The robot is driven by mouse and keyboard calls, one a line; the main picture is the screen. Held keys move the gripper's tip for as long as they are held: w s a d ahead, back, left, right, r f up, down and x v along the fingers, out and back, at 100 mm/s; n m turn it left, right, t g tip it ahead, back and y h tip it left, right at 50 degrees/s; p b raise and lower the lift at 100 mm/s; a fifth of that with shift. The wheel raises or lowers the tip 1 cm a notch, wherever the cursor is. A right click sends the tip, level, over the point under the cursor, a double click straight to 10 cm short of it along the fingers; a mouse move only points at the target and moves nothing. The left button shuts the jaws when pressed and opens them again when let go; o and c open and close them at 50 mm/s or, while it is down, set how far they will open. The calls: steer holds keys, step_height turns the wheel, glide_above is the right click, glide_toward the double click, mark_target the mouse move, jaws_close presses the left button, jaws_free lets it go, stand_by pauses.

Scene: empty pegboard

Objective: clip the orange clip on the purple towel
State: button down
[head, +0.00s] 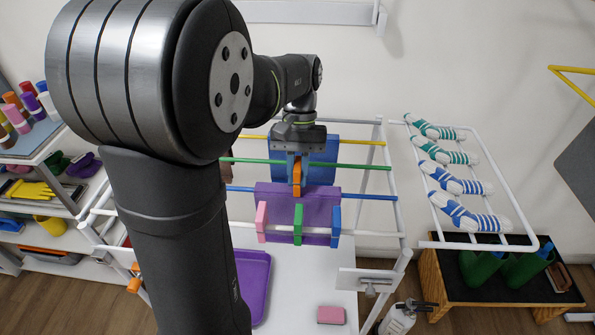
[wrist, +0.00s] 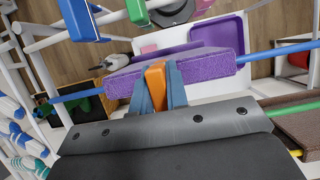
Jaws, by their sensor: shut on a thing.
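My gripper (head: 297,187) is shut on the orange clip (head: 297,175), which sits between its blue fingers. The wrist view also shows the orange clip (wrist: 155,84) between the fingertips. The purple towel (head: 318,198) hangs folded over a blue rod (head: 370,196). In the head view the clip is above and behind the towel's top edge; in the wrist view the fingertips overlap the near edge of the towel (wrist: 210,65). I cannot tell whether the clip touches the towel. My gripper hides part of the towel.
Pink (head: 261,222), green (head: 298,224) and blue (head: 335,226) clips sit on the front white rail, before the towel. A blue towel (head: 322,160) hangs behind, near a green rod (head: 365,166). Socks (head: 455,184) lie on the right rack. A purple tray (head: 255,285) lies below.

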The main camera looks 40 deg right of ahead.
steer(key=shift+f, duration=1.3)
steer(key=c, duration=1.3)
jaws_free()
steer(key=shift+c, duration=0.2)
steer(key=v, duration=1.7)
steer(key=shift+r, duration=0.2)
